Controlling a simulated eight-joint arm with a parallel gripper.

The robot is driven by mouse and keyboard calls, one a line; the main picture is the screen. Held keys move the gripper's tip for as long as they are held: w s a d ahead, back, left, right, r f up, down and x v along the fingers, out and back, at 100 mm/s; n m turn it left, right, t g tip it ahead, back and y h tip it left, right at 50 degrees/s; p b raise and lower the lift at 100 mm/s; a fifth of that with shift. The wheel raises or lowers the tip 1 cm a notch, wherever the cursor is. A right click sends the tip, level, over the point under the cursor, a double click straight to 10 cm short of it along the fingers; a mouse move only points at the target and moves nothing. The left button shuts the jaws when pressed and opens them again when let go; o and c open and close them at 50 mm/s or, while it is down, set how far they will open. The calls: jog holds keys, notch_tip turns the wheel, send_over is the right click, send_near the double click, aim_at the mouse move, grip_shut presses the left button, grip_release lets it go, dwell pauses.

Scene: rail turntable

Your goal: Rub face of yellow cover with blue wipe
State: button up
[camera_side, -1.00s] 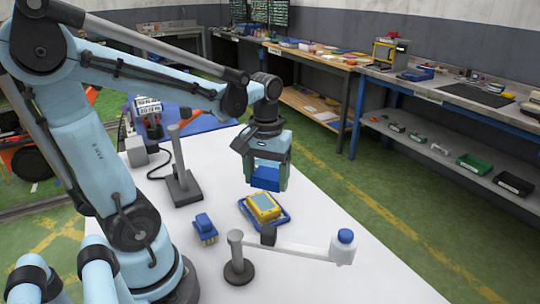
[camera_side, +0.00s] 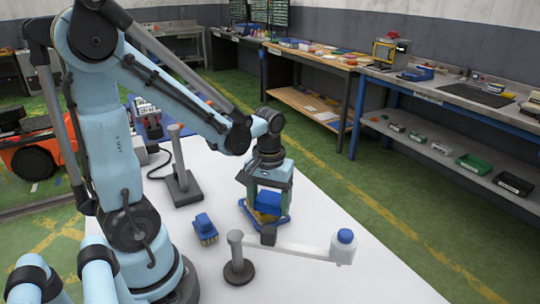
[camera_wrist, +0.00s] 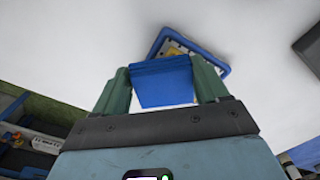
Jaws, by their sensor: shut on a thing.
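My gripper (camera_side: 268,199) is shut on the blue wipe (camera_side: 269,201), a blue block shape between its green fingers. The wipe also shows in the wrist view (camera_wrist: 162,82). It is right over the yellow cover (camera_side: 264,218), which lies in a blue-rimmed tray (camera_side: 247,215) on the white table. Most of the cover is hidden behind the wipe and fingers. In the wrist view a small bit of yellow (camera_wrist: 173,49) shows past the wipe. I cannot tell whether the wipe touches the cover's face.
A blue brush (camera_side: 205,228) with tan bristles lies left of the tray. A swing arm (camera_side: 300,250) on a dark round base, with a blue-capped white cup (camera_side: 343,246), stands in front. A dark post stand (camera_side: 183,185) is behind left. The front right of the table is clear.

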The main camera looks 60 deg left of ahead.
aim_at(261, 192)
jog(key=shift+f, duration=0.75)
jog(key=shift+a+r, duration=0.45)
jog(key=shift+a, duration=0.3)
jog(key=shift+a+f, duration=0.15)
jog(key=shift+a, duration=0.45)
jog(key=shift+a+f, duration=0.15)
jog(key=shift+a, duration=0.4)
jog(key=shift+a+f, duration=0.2)
jog(key=shift+a, duration=2.05)
jog(key=shift+d, duration=4)
jog(key=shift+d+r, duration=0.2)
jog(key=shift+r, duration=3.85)
